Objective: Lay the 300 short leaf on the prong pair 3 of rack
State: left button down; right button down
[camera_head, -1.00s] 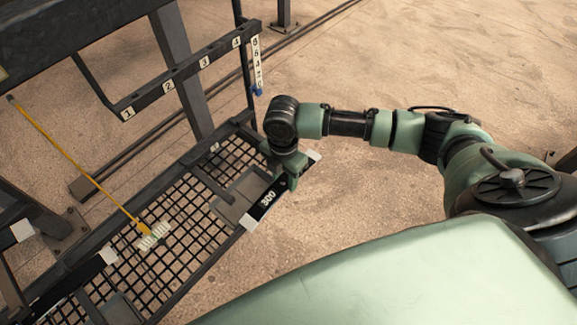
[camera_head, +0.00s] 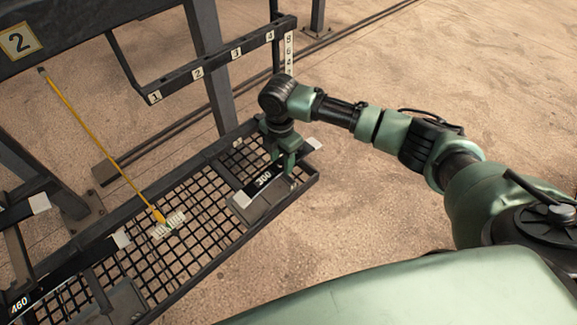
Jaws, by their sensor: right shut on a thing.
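The 300 short leaf (camera_head: 264,179) is a dark flat bar with white ends and the number 300 on it. My right gripper (camera_head: 286,168) is shut on it near its middle. The leaf is over the right end of the mesh shelf, above a grey plate (camera_head: 262,208); I cannot tell whether it touches anything below. The rack's bar (camera_head: 217,63) carries number plates 1 to 4 and is behind and above the leaf. Plate 3 (camera_head: 236,53) is on the right half of the bar; its prongs are too small to make out. My left gripper is out of view.
The mesh shelf (camera_head: 195,232) has a dark raised frame. A yellow-handled brush (camera_head: 167,225) leans across it. Another dark leaf marked 460 (camera_head: 20,303) is at lower left. A dark post (camera_head: 208,60) stands behind the bar. Open floor lies to the right.

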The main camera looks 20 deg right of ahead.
jog(key=shift+w+a+f+b, duration=0.25)
jog(key=shift+w+f+b, duration=0.25)
jog(key=shift+w, duration=0.2)
jog(key=shift+w+a+f+b, duration=0.25)
jog(key=shift+w+f+b, duration=0.15)
jog(key=shift+w+b, duration=0.3)
jog(key=shift+w+a+f+b, duration=0.25)
jog(key=shift+w+f+b, duration=0.25)
jog(key=shift+w, duration=0.2)
jog(key=c, duration=0.7)
grip_release()
jog(key=shift+c, duration=0.2)
jog(key=shift+s, duration=0.1)
